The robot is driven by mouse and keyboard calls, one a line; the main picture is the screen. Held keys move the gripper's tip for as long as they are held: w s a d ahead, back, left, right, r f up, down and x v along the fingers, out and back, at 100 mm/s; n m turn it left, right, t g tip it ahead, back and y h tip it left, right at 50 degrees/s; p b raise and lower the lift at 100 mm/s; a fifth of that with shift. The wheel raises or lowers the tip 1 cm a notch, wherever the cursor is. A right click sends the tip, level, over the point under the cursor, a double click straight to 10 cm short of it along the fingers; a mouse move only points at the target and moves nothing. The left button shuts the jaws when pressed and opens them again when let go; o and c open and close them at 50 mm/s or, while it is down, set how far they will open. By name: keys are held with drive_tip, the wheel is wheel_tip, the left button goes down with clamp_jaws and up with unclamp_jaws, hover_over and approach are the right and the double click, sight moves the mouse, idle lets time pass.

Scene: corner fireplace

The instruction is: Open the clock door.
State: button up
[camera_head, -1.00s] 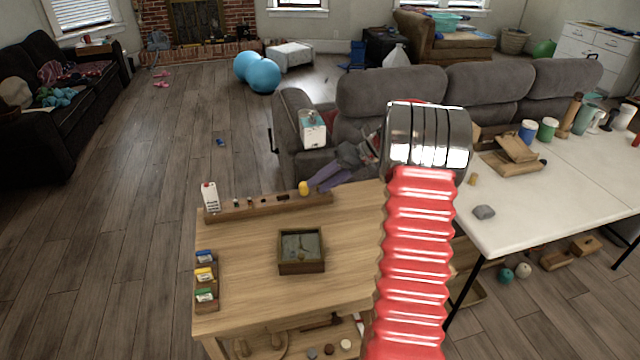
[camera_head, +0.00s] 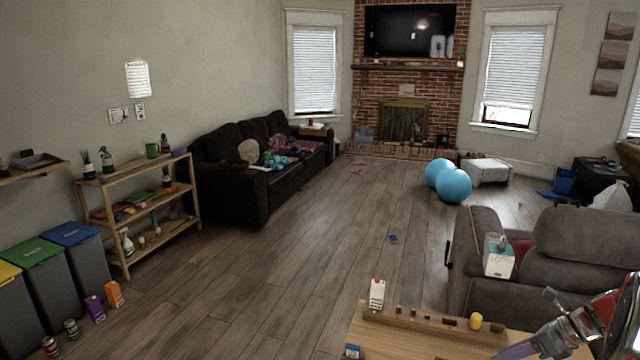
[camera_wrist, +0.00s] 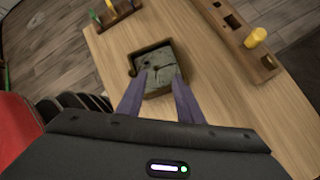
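The clock (camera_wrist: 165,53) is a small square box with a wooden frame and a grey, worn face. It lies on the wooden table in the wrist view, and its front edge is partly hidden by my fingers. My gripper (camera_wrist: 160,80) is open, its two purple fingers apart and pointing at the clock, with nothing seen between them but the clock face beyond. I cannot tell whether the fingers touch it. In the head view only part of my gripper (camera_head: 540,340) shows at the lower right, and the clock is out of view.
A wooden rail (camera_wrist: 222,25) with holes and a yellow peg (camera_wrist: 256,37) lies right of the clock. A small rack (camera_wrist: 112,16) stands at the upper left. A white carton (camera_head: 377,294) stands at the rail's left end. A grey sofa (camera_head: 580,250) is beyond the table.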

drive_tip(key=s+a+r+n+h, duration=0.2)
drive_tip(key=s+a+r+n, duration=0.3)
drive_tip(key=s+a+n, duration=0.3)
drive_tip(key=s+a+r+n+h, duration=0.2)
drive_tip(key=s+a+r+n, duration=0.4)
drive_tip(key=a+n, duration=0.6)
drive_tip(key=s+a+r+n+t+h, duration=0.1)
drive_tip(key=s+a+r+n+h, duration=0.1)
drive_tip(key=s+a+r+n, duration=0.4)
drive_tip(key=s+a+n, duration=0.4)
drive_tip(key=shift+a+r, duration=0.25)
drive_tip(key=shift+a, duration=0.1)
